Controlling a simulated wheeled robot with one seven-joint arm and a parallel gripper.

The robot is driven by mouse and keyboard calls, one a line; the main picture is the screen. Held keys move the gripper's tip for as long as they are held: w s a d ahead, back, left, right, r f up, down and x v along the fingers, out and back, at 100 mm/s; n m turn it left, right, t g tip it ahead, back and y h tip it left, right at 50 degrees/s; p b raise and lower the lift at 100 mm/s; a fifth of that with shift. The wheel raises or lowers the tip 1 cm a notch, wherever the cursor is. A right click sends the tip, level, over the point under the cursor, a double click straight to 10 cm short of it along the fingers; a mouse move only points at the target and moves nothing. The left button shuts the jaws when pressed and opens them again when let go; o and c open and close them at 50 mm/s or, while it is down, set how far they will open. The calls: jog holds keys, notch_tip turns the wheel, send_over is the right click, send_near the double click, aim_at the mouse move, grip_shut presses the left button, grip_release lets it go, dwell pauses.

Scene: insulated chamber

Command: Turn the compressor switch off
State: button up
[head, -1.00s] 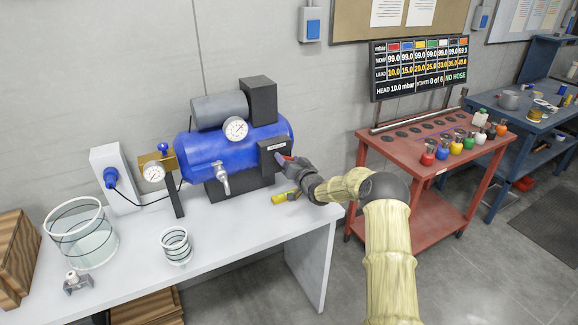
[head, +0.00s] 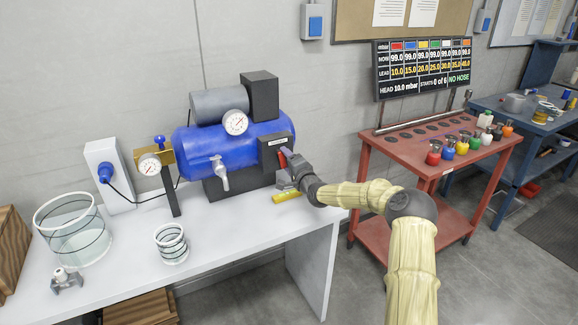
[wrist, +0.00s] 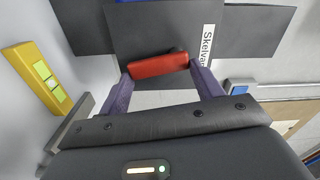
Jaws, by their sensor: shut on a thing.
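The blue compressor (head: 225,148) stands on the white bench. Its dark switch box (head: 274,152) is at the right end and carries a white label, partly readable in the wrist view (wrist: 208,45). The red switch lever (head: 283,158) sticks out from the front of the box. In the wrist view the red lever (wrist: 158,65) lies crosswise between the two purple-grey fingers of my gripper (wrist: 164,84). My gripper is shut on the lever, with a finger at each end of it. In the head view my gripper (head: 290,170) is at the box, and its fingertips are partly hidden.
A yellow object (head: 287,197) lies on the bench below my gripper. A red cart (head: 405,150) with coloured bottles stands to the right.

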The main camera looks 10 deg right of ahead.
jog(key=shift+a+f+m+b, duration=0.2)
jog(key=shift+m+b, duration=0.35)
jog(key=shift+m, duration=0.55)
jog(key=o, duration=1)
jog(key=shift+s, duration=0.15)
jog(key=b+v, duration=0.1)
jog(key=v, duration=1.6)
jog(key=shift+s, duration=0.1)
